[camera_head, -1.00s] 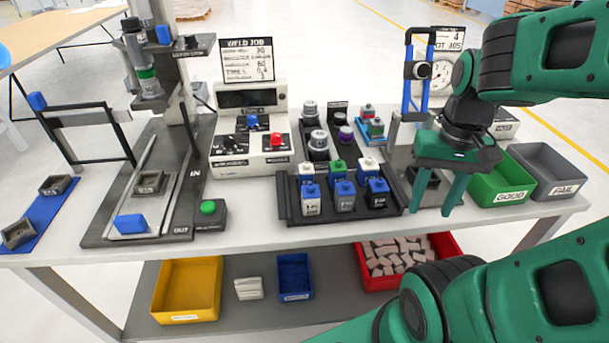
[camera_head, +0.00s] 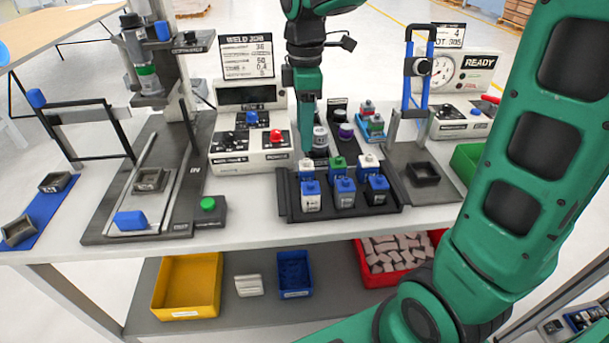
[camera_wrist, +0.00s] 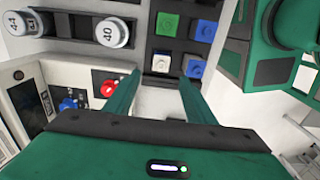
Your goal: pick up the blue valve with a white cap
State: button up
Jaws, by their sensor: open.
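Two white-capped valves stand in the back row of the dark tray (camera_head: 284,205), a left one (camera_head: 307,165) and a right one (camera_head: 369,161). Some blue shows below their caps, but the front row partly hides their bodies. A green-capped valve (camera_head: 337,163) stands between them. My gripper (camera_head: 307,148) is open and empty, pointing down above and just behind the tray's back left corner. In the wrist view, a white cap (camera_wrist: 162,63) lies just beyond the gap between my fingertips (camera_wrist: 160,78), apart from both fingers.
Blue-capped valves (camera_head: 344,187) fill the tray's front row. Round grey-topped parts (camera_head: 320,138) stand behind the tray. The welder control box (camera_head: 250,150) with a red button is close on the left. A blue-framed press (camera_head: 415,90) stands to the right.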

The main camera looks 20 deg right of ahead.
aim_at(305, 159)
notch_tip(305, 159, down, 11)
jog(key=shift+r, duration=0.2)
dwell(0.4)
jog(key=c, duration=1.2)
